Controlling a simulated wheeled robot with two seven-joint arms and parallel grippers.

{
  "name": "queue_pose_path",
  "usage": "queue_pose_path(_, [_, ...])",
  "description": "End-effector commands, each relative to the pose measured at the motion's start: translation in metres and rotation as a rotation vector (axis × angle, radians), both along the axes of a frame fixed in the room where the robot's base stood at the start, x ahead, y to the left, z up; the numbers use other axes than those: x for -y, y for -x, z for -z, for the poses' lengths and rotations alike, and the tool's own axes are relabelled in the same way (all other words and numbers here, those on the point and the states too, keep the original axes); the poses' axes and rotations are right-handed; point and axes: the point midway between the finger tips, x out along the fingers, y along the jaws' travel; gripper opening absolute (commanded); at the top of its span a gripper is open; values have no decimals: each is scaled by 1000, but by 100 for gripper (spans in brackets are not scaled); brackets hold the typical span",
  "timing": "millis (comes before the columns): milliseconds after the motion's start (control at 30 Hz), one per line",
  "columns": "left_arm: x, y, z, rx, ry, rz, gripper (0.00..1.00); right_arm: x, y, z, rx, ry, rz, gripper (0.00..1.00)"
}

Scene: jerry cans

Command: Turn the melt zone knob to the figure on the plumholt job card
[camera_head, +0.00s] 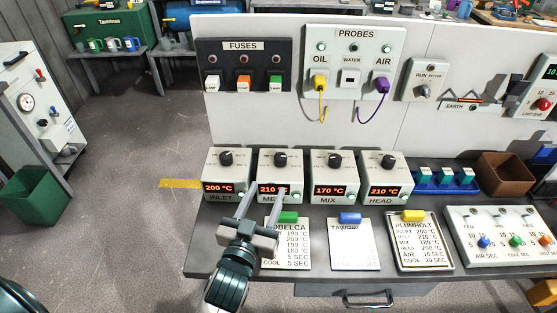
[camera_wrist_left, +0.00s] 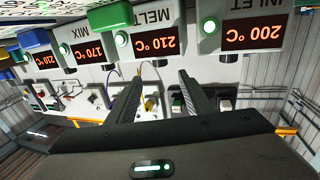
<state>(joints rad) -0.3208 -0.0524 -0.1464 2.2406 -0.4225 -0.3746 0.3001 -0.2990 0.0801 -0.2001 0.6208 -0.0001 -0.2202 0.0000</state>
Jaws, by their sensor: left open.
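The melt box (camera_head: 265,162) stands second from left in a row of zone boxes. Its black melt knob (camera_head: 281,160) is on the upper face, above a red display of 210 °C, partly covered by a finger. In the left wrist view the melt display (camera_wrist_left: 157,43) reads 210 °C upside down. My left gripper (camera_head: 266,190) is open and empty in front of the melt box; contact cannot be told. The plumholt job card (camera_head: 419,241) lies at right under a yellow clip; its small melt line seems to read 210 °C. My right gripper is not in view.
Inlet (camera_head: 221,172), mix (camera_head: 328,172) and head (camera_head: 384,172) boxes stand close beside the melt box. The Obelca card (camera_head: 287,247) lies near my left gripper, with another card (camera_head: 352,247) beside it. A timer panel (camera_head: 500,232) is at the right. A fuse panel (camera_head: 244,65) hangs behind.

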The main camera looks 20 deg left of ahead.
Motion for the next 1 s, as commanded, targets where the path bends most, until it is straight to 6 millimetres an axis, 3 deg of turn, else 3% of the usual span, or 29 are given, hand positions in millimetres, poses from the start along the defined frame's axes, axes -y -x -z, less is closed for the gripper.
queue_pose_path(500, [-3, -91, -3, 0, -1, 0, 46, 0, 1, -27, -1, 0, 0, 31])
queue_pose_path(700, [-3, -111, -1, 0, 0, 0, 46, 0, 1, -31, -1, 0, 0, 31])
queue_pose_path(1000, [-4, -117, 0, 0, 0, 0, 46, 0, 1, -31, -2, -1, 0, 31])
